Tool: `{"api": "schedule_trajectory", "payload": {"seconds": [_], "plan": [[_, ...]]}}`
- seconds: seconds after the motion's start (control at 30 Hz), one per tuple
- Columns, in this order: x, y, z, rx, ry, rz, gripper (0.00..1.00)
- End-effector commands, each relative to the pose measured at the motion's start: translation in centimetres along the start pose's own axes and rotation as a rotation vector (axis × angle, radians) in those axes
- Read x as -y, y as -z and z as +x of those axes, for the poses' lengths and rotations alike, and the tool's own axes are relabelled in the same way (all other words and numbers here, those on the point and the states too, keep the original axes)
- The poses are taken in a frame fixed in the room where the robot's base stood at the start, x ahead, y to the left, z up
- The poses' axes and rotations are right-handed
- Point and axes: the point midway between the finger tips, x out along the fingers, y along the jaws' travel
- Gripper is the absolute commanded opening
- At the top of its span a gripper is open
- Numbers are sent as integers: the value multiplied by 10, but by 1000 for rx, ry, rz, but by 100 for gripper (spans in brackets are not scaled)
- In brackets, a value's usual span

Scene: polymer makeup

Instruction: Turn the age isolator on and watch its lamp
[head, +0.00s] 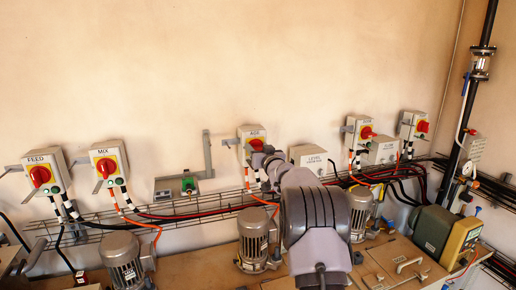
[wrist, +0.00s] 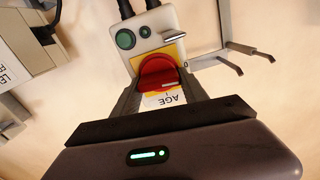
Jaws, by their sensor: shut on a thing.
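The age isolator (head: 247,132) is a pale box on the wall in the middle of the head view, with a yellow plate and a red rotary knob. In the wrist view it appears upside down, with the red knob (wrist: 157,71) above the AGE label (wrist: 161,99). My gripper (wrist: 158,86) is shut on the red knob, one finger on each side. A round dark green lamp (wrist: 125,39) shows on the box, and it looks dull. A smaller green spot (wrist: 145,31) is beside it. In the head view my arm hides the lower part of the box.
The FEED (head: 42,174) and MIX (head: 108,163) isolators are at left; further isolators (head: 413,125) are at right. A LEVEL box (head: 308,158) stands close to the right of the age isolator. A metal bracket (wrist: 228,60) projects beside it. Cables and a wire tray run below.

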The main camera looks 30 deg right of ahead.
Motion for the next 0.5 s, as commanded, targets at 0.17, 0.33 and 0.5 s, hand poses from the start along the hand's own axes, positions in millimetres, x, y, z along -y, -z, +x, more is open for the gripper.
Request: {"api": "schedule_trajectory", "payload": {"seconds": [0.17, 0.33, 0.5], "plan": [[-1, 3, 0, 0, 0, 134, 10], [-2, 2, 0, 1, -1, 296, 10], [-3, 2, 0, 0, 0, 457, 10]]}}
